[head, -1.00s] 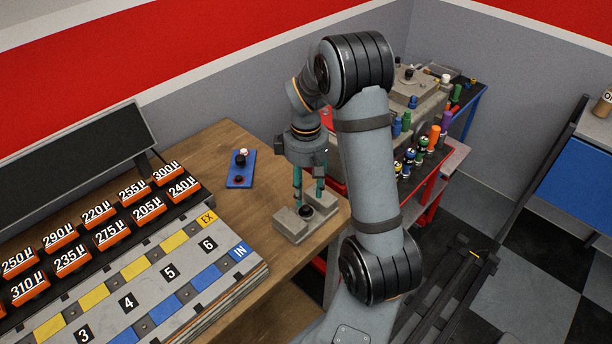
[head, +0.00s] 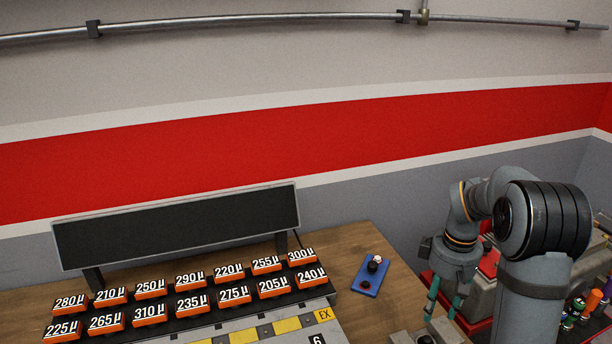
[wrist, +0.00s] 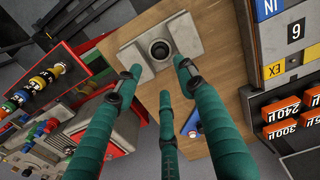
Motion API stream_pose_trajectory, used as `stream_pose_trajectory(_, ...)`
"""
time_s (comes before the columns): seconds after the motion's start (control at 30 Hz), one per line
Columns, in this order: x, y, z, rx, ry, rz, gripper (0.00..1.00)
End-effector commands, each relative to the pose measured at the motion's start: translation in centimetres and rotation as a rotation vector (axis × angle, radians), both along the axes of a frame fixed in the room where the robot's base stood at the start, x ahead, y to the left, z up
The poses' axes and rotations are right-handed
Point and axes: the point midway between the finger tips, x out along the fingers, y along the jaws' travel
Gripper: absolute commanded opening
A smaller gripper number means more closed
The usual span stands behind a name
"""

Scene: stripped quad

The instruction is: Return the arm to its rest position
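My gripper (head: 446,304) is at the lower right of the head view, fingers pointing down, at the bench's right end. In the wrist view its teal fingers (wrist: 160,78) are spread apart with nothing between them. Below the fingers, on the wooden bench top, is a grey block (wrist: 185,37) with a round dark socket; it looks apart from the fingertips. In the head view only the top of this block (head: 402,338) shows at the bottom edge. My arm's bent elbow stands to the right of the gripper.
A blue plate (head: 362,283) with small knobs lies on the bench (head: 345,245), left of my gripper. Orange numbered blocks (head: 233,295) stand in two rows before a dark panel (head: 180,228). A red cart (wrist: 102,78) with coloured bottles stands beside the bench.

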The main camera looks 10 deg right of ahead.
Motion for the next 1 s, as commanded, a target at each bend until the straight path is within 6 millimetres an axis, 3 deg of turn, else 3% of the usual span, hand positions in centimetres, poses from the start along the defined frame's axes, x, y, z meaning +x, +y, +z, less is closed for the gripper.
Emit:
stream_pose_trajectory(0.53, -0.1, 0.1, -8.4, 0.001, 0.003, 0.001, 0.39)
stream_pose_trajectory(0.7, 0.0, 0.0, -9.6, 0.000, 0.001, 0.000, 0.39)
stream_pose_trajectory(1.0, 0.0, 0.1, -9.9, 0.000, 0.002, 0.000, 0.39)
